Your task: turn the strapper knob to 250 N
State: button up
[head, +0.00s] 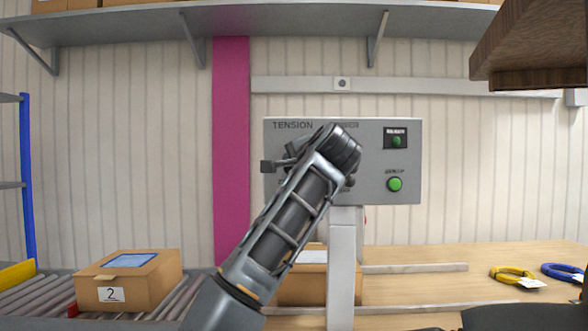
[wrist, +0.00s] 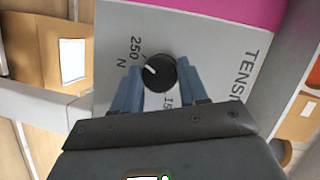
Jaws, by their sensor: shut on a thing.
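The strapper's grey panel (head: 365,135) stands upright at the middle of the head view, with the word TENSION at its top left. In the wrist view the round black knob (wrist: 160,74) sits on the panel (wrist: 205,50). Its white mark points up-left, roughly toward the printed "250 N"; a partly covered "15…" label is at lower right. My gripper (wrist: 158,71) is shut on the knob, one blue-grey finger on each side. In the head view my arm hides the knob and most of the panel's left half.
A box labelled 2 (head: 150,277) is on the roller conveyor at left. A shelf (head: 290,22) runs overhead.

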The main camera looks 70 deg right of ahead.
jog(key=shift+f, duration=0.15)
jog(key=o, duration=1)
jog(key=shift+o, duration=0.2)
jog(key=shift+s+a, duration=0.1)
jog(key=v, duration=0.7)
jog(key=shift+s+a+b, duration=0.2)
jog(key=shift+b, duration=0.1)
